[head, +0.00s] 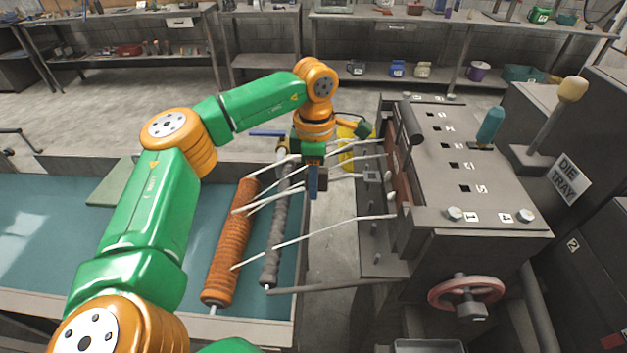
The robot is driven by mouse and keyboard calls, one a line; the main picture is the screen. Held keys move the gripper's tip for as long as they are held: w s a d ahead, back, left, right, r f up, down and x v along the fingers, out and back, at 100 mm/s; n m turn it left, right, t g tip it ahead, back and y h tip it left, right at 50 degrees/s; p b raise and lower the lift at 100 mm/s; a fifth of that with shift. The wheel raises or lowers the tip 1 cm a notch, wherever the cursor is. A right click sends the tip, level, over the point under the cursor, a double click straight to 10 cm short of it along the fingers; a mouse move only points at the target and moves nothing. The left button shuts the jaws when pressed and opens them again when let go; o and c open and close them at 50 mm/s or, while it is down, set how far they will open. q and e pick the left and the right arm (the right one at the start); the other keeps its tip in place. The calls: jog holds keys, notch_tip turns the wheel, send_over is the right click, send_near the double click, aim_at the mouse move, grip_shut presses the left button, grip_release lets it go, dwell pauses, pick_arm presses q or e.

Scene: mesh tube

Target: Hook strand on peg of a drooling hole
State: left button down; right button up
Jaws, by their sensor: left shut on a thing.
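My left gripper (317,182) points down between the rollers and the grey die machine (460,175). It is shut, and the strand in it is mostly hidden by the fingers. Several pale strands run from the machine's face across to the orange ribbed roller (231,240). The nearest strand (310,236) spans the gap in front of my gripper, apart from it. Small pegs (375,230) stand on the plate at the machine's left side. The holes behind the strands are too small to tell which drools. My right gripper is out of view.
A grey roller (277,235) lies beside the orange one over the blue-green water bath (110,240). A yellow bucket (356,152) stands behind my gripper. A grey bar (335,286) crosses the gap in front. A red handwheel (466,293) juts from the machine.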

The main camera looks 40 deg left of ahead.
pick_arm(q)
jog(key=shift+s+r, duration=0.2)
jog(key=shift+s, duration=0.25)
jog(key=shift+w+p, duration=0.4)
jog(key=shift+w, duration=0.1)
jog(key=shift+f+b, duration=1.05)
jog(key=shift+f, duration=0.65)
dwell(1.0)
jog(key=c, duration=0.6)
grip_release()
notch_tip(320, 180, up, 7)
jog(key=shift+r+b, duration=0.1)
jog(key=shift+b, duration=0.55)
jog(key=shift+s, duration=0.1)
